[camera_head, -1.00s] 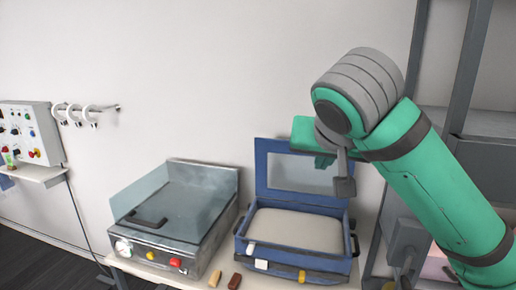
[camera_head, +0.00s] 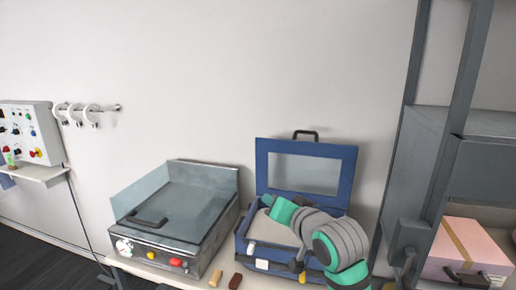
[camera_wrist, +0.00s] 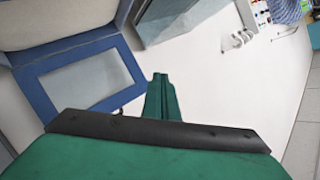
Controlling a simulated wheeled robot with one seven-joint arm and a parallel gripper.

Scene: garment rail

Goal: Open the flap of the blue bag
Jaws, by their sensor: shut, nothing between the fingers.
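The blue bag (camera_head: 244,238) stands on the table right of centre in the head view. Its flap (camera_head: 262,170), a blue frame around a pale window, stands upright at the back, with a dark handle on top. The flap also shows at the left of the wrist view (camera_wrist: 111,85). In the head view my green and grey arm covers the right part of the bag, and the fingertips cannot be made out.
A metal appliance (camera_head: 150,250) with a clear cover and knobs stands left of the bag. Small brown pieces (camera_head: 215,278) lie at the table's front. A dark shelf frame with a pink box (camera_head: 470,250) is at the right. The wall above is clear.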

